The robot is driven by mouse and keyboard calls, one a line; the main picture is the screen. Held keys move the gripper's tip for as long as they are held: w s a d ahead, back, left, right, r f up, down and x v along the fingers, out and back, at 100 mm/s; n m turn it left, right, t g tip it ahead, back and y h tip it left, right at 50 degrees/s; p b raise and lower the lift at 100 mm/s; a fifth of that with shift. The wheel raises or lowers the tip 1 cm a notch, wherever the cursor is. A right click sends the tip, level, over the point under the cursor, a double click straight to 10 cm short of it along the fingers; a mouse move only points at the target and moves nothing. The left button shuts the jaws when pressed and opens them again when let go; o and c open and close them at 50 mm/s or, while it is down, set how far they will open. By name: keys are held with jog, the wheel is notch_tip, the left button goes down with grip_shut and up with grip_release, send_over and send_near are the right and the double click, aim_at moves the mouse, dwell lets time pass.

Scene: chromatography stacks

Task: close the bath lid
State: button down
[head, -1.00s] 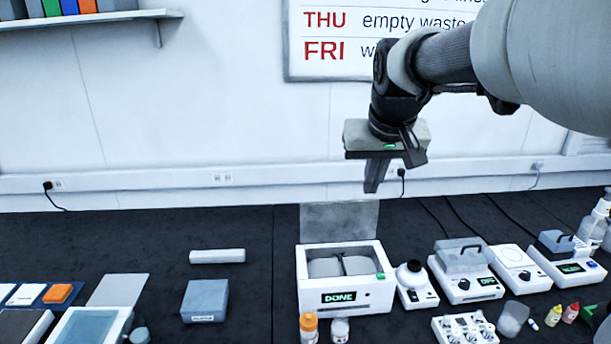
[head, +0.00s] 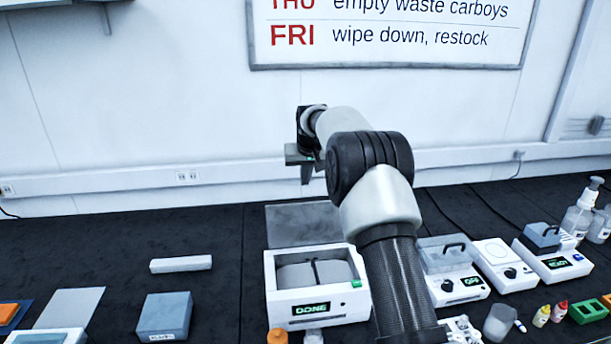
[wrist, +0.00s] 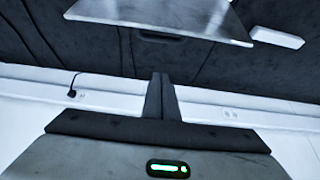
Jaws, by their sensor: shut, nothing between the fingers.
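The bath (head: 316,312) is a white box with a display reading DONE, on the dark bench in the middle of the head view. Its grey lid (head: 300,218) stands raised behind it, so the bath is open, with a dark strip across its inside. My gripper (head: 306,180) is shut and empty, above and behind the raised lid, near the wall. In the wrist view my shut fingers (wrist: 161,78) point toward the lid (wrist: 185,18), a grey plate with a dark handle on its edge. The fingers look apart from the lid.
Left of the bath lie a white bar (head: 181,264) and a grey-blue box (head: 165,315). To the right stand several instruments, one with a clear cover (head: 446,256), and bottles (head: 578,215). The wall (head: 130,120) is close behind my gripper. An orange-capped bottle (head: 277,337) stands in front.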

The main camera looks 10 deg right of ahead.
aim_at(309, 220)
notch_tip(309, 220, down, 6)
jog(key=s+p, duration=0.1)
dwell(0.8)
jog(key=shift+f+b, duration=0.15)
jog(key=shift+b, duration=0.25)
